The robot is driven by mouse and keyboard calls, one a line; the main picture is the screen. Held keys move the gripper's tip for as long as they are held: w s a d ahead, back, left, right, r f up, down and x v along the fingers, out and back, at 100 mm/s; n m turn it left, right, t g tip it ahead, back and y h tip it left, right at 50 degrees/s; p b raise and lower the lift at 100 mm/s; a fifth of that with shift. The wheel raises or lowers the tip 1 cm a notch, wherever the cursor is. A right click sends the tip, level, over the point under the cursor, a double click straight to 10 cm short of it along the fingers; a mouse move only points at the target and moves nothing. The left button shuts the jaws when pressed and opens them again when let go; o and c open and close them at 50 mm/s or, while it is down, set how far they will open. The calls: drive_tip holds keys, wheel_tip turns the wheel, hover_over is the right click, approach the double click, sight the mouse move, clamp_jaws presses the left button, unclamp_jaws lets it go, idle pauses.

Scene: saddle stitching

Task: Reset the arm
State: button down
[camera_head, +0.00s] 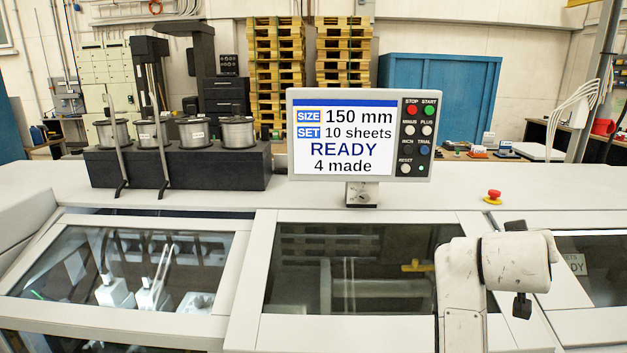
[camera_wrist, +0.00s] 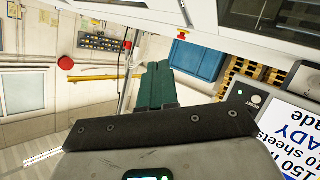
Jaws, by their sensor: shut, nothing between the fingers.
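My gripper (camera_wrist: 157,68) shows in the wrist view as two dark green fingers lying side by side with no gap, shut and empty. They point away from the dark mounting bar and touch nothing. In the head view my pale arm rises at the lower right in front of the machine, its end held above the covers; the fingers cannot be made out there. The control panel (camera_head: 344,137) stands upright on the machine top, left of my arm. Its screen reads "150 mm" and "READY". The panel also shows, rotated, in the wrist view (camera_wrist: 289,125).
A red emergency knob (camera_head: 493,195) sits on the machine top (camera_head: 330,225), behind my arm. Wire spools (camera_head: 237,133) stand on a black block at the left. Glazed covers (camera_head: 350,268) span the front. Pallets (camera_head: 275,70) and a blue cabinet (camera_head: 440,88) stand behind.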

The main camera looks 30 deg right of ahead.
drive_tip(key=s+a+f+n+y+b, duration=0.1)
drive_tip(key=a+f+n+y, duration=0.1)
drive_tip(key=a+f, duration=0.5)
drive_tip(key=a+f+n+y+b, duration=0.1)
drive_tip(key=a+f+y, duration=0.25)
drive_tip(key=f, duration=0.65)
drive_tip(key=s+a+f+n+y, duration=0.1)
drive_tip(key=a+f+n+y, duration=0.1)
drive_tip(key=a+f, duration=0.55)
drive_tip(key=s+a+f+n+g+y+b, duration=0.2)
drive_tip(key=s+a+f+y, duration=0.3)
drive_tip(key=s+a+f, duration=0.9)
drive_tip(key=shift+s+f+n+g+y, duration=0.35)
drive_tip(key=shift+s+f+n+g, duration=0.3)
drive_tip(key=shift+f, duration=0.3)
drive_tip(key=shift+w, duration=0.1)
